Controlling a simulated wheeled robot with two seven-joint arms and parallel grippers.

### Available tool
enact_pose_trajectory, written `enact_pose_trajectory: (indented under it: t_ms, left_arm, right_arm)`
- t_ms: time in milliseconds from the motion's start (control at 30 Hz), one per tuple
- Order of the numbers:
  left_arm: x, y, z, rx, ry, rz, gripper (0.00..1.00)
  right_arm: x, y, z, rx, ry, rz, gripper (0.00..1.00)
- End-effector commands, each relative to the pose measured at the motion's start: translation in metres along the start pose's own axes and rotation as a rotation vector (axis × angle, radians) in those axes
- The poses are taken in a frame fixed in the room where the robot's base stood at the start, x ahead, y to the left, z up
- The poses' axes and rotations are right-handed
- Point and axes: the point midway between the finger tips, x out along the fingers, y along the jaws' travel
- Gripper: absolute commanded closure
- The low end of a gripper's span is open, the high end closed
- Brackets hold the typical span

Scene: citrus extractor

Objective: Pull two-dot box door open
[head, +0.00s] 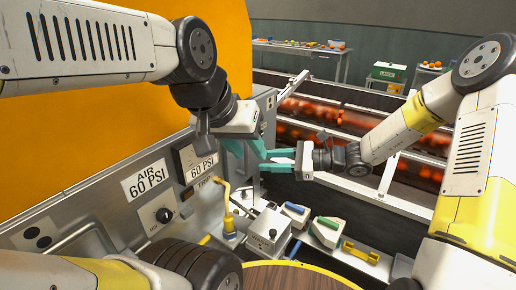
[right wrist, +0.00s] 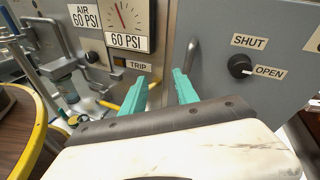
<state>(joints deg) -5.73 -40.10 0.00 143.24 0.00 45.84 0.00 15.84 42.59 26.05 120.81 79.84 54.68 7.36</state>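The grey panel carries an OPEN/SHUT knob (right wrist: 240,66). A 60 PSI gauge (right wrist: 126,20) is beside it. A small white box (head: 268,235), a yellow pipe (head: 227,205) and several coloured-handled items crowd the lower middle. Conveyors with orange fruit (head: 320,110) run behind.

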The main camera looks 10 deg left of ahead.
Motion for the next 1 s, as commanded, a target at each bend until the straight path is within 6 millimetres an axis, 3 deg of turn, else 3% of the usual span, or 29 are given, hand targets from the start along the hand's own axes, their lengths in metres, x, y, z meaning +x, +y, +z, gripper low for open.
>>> enact_pose_trajectory:
  t_ms: [100, 300, 467, 800, 1000]
  left_arm:
    - [0.000, 0.000, 0.000, 0.000, 0.000, 0.000, 0.64]
    - [0.000, 0.000, 0.000, 0.000, 0.000, 0.000, 0.64]
    - [0.000, 0.000, 0.000, 0.000, 0.000, 0.000, 0.64]
    - [0.000, 0.000, 0.000, 0.000, 0.000, 0.000, 0.64]
    - [0.000, 0.000, 0.000, 0.000, 0.000, 0.000, 0.64]
  right_arm:
    - [0.011, -0.019, -0.020, 0.158, -0.085, -0.095, 0.64]
    - [0.018, -0.035, -0.035, 0.279, -0.149, -0.175, 0.64]
    - [0.032, -0.039, -0.035, 0.289, -0.154, -0.180, 0.64]
    - [0.082, -0.049, -0.028, 0.286, -0.152, -0.180, 0.64]
    - [0.093, -0.051, -0.027, 0.286, -0.151, -0.180, 0.64]
